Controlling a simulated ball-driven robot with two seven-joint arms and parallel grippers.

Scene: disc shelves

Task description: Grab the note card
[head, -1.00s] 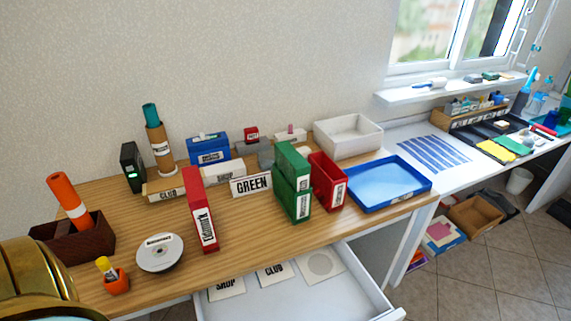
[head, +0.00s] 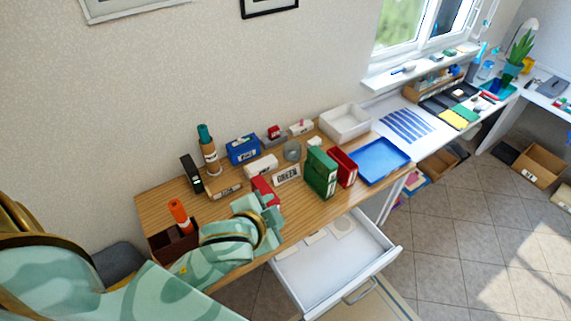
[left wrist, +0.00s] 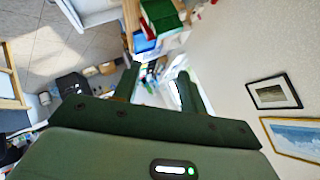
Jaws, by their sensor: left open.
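Pale flat cards lie in the open white drawer (head: 330,280). One card with a round mark (head: 343,226) is at its back right, and another card (head: 317,237) is left of it. Their print is too small to read now. A white card lettered GREEN (head: 287,175) stands on the desk. I cannot tell which is the note card. My left gripper (head: 270,208) is over the desk beside the red box (head: 264,190), left of the drawer. In the left wrist view its two dark fingers (left wrist: 160,75) are apart, with nothing between them. My right gripper is not in view.
The wooden desk (head: 300,208) holds a green box (head: 321,172), a red bin (head: 343,167), a blue tray (head: 383,161) and a white bin (head: 345,122). A brown box with an orange tube (head: 179,214) stands at the left. Floor right of the drawer is clear.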

